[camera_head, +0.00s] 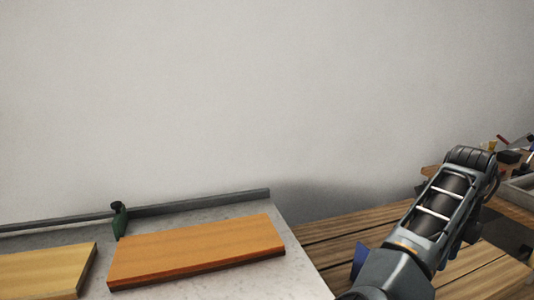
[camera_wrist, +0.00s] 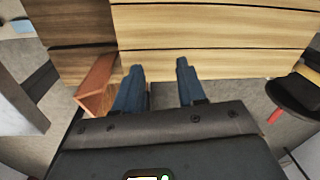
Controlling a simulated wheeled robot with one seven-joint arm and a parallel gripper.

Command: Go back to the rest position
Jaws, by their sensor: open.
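My gripper (camera_wrist: 157,70) shows in the wrist view as two blue fingers held apart with nothing between them. Beyond the fingertips is the edge of a wooden plank top (camera_wrist: 215,45). In the head view my arm reaches in at the lower right, and my gripper's fingers cannot be clearly made out there.
A small green post with a dark knob (camera_head: 119,220) stands behind the boards at the conveyor's rail (camera_head: 200,203). A wooden table (camera_head: 335,238) lies right of the conveyor. Tools and a grey tray (camera_head: 520,190) sit at the far right. A red-brown wooden piece (camera_wrist: 97,85) is left of my fingers.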

